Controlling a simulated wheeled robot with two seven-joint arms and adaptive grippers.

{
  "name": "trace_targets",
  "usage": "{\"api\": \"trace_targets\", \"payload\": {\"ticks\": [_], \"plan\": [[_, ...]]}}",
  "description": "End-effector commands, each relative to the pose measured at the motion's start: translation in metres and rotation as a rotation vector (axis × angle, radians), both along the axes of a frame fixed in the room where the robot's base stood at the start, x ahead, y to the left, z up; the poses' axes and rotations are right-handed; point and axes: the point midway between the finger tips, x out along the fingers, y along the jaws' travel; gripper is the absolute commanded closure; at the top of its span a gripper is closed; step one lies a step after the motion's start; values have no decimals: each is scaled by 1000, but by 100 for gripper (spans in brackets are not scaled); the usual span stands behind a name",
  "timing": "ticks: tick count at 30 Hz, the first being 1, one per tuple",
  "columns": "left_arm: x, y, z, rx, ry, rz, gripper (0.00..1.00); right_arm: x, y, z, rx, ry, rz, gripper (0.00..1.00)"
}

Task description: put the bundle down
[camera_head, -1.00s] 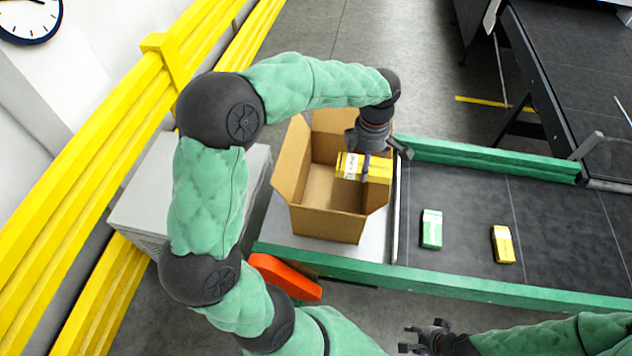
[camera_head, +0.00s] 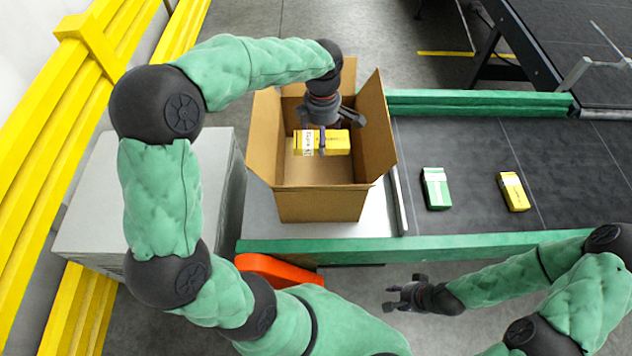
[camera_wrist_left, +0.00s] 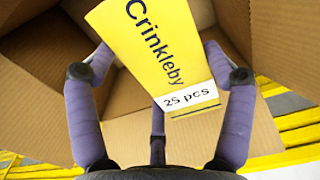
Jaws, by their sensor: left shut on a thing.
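The yellow bundle (camera_head: 338,143) has a white label band and is held flat within the opening of the open cardboard box (camera_head: 322,206). In the left wrist view the bundle (camera_wrist_left: 150,45) shows the print "Crinkleby" and "25 pcs", with box walls around it. My left gripper (camera_head: 322,138) reaches down into the box from above and is shut on the bundle. I cannot tell whether the bundle touches the box floor. My right gripper (camera_head: 394,297) is empty, fingers spread, in front of the conveyor.
A green pack (camera_head: 436,188) and a yellow pack (camera_head: 513,191) lie on the dark conveyor belt (camera_head: 465,150) right of the box. Raised box flaps surround the opening. A green rail (camera_head: 420,245) runs along the front. A grey cabinet (camera_head: 150,205) stands left.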

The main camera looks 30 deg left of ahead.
Motion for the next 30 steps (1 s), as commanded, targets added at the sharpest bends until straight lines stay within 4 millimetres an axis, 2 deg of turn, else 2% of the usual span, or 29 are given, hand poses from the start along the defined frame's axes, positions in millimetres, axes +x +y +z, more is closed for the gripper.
{"api": "trace_targets", "payload": {"ticks": [1,12,18,24,30], "plan": [[0,0,-20,1,-1,0,55,0,0,-21,0,0,0,60],[0,0,-100,1,-1,0,55,0,0,-100,0,0,0,60],[0,0,-137,1,-1,0,55,0,0,-137,0,0,0,60],[0,0,-155,0,-1,0,55,0,0,-156,0,0,0,60],[0,0,-167,0,0,0,55,0,0,-162,0,0,0,60]]}}
